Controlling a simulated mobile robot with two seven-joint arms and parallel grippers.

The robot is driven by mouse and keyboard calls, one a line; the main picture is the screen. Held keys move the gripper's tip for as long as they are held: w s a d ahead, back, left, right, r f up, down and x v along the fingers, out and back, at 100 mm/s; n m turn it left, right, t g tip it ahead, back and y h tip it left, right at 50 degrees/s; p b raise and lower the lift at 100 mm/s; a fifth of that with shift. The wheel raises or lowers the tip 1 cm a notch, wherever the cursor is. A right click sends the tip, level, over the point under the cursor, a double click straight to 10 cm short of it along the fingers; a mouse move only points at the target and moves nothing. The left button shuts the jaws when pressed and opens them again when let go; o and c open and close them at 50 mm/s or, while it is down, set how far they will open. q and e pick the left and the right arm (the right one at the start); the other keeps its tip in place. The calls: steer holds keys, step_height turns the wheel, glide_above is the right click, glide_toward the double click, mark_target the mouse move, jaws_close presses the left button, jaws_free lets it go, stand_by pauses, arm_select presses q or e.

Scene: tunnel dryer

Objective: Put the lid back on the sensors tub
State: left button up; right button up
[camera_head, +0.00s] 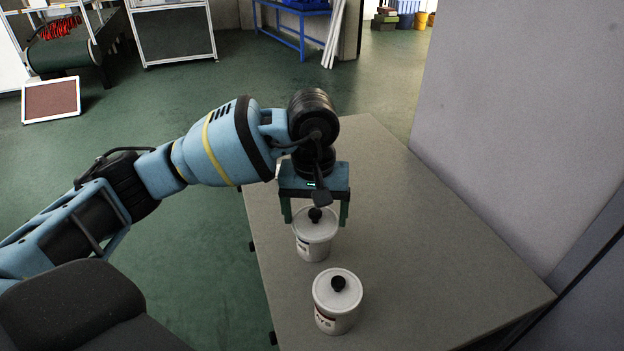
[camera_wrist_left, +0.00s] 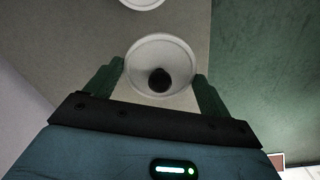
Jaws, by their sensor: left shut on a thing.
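Two white tubs stand on the grey table. The farther tub (camera_head: 312,251) is under my left gripper (camera_head: 316,219); its label is turned and too small to read. A round white lid (camera_head: 327,229) with a black knob is at its top, and my left gripper is shut on this lid, a finger at each side. In the left wrist view the lid (camera_wrist_left: 145,48) lies between the fingers. I cannot tell if it is seated or slightly above the rim. The nearer tub (camera_head: 335,322) has its own knobbed lid on; its label is only partly readable. My right gripper is out of view.
The table (camera_head: 420,240) is clear to the right of the tubs and behind them. A grey wall panel (camera_head: 530,120) rises along the table's right side. A blue-framed bench (camera_head: 300,25) and a conveyor (camera_head: 65,50) stand far back.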

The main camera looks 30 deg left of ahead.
arm_select(q)
steer(key=w+a+n+p, duration=0.1)
steer(key=w+a+n, duration=0.3)
steer(key=w+n, duration=0.2)
steer(key=shift+r+p, duration=0.25)
steer(key=shift+p, duration=0.1)
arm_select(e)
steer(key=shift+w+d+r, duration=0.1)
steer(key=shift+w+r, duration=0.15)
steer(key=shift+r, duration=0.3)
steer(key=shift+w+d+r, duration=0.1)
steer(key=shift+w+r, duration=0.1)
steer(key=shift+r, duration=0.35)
arm_select(q)
steer(key=shift+w+f, duration=0.1)
steer(key=shift+f, duration=0.1)
steer(key=shift+f+b, duration=1.15)
steer(key=shift+f, duration=1.85)
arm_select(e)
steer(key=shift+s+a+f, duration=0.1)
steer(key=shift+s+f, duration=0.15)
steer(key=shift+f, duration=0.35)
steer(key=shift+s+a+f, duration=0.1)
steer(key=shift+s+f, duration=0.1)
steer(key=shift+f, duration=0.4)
arm_select(q)
steer(key=shift+d, duration=0.1)
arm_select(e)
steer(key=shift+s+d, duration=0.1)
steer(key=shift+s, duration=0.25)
